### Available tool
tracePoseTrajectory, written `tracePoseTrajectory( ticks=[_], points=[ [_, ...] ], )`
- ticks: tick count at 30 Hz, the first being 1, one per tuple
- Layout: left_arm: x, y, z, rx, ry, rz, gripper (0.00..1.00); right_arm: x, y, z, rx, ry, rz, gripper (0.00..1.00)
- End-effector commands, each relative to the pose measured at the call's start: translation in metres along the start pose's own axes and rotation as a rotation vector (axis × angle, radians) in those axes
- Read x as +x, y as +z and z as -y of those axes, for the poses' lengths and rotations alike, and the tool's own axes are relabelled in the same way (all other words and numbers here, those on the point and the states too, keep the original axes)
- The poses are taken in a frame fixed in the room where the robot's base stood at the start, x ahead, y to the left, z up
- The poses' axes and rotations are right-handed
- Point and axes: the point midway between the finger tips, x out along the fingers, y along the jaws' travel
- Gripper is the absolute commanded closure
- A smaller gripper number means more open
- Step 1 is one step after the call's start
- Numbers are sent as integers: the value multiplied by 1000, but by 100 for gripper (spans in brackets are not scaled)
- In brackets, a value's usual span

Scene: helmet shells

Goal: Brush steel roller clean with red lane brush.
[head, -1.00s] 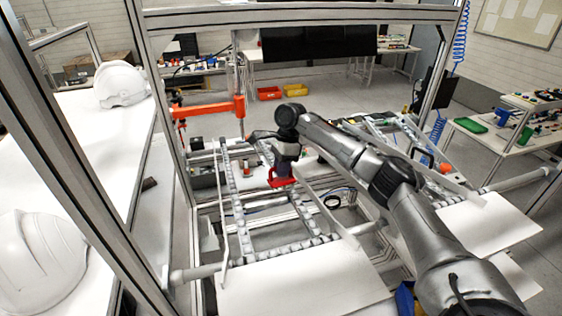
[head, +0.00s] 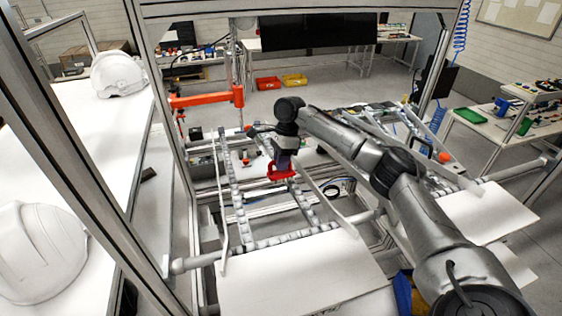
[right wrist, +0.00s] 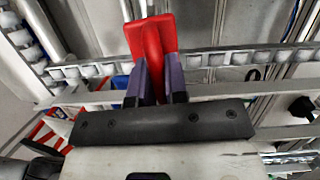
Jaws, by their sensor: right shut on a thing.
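My right gripper (head: 283,160) is shut on the red brush (head: 281,171) and holds it over the roller lanes. In the right wrist view the purple fingers (right wrist: 157,75) grip the brush's narrow red part, and its wide red head (right wrist: 150,36) points away from the gripper. A lane rail with pale rollers (right wrist: 215,60) runs behind the brush there. I cannot tell whether the brush touches anything. In the head view, roller lanes (head: 228,200) run below and left of the brush. I cannot tell which roller is the steel one. My left gripper is not in view.
Metal frame posts (head: 95,160) stand at the left. White helmet shells (head: 40,252) lie on a white table (head: 85,140) beyond them. White panels (head: 300,270) lie in front of the lanes. An orange arm-like fixture (head: 205,99) stands behind them. Side rails (head: 325,190) flank the brush.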

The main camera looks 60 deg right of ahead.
Motion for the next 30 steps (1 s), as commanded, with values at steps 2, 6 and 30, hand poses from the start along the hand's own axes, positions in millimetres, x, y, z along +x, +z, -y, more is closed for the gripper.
tracePoseTrajectory(
  ticks=[2,6,30],
  points=[
    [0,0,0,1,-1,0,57,2,0,0,0,0,0,100],
    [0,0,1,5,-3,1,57,4,-1,-1,0,0,0,100],
    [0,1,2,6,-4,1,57,16,-3,-2,0,0,1,100]
  ],
)
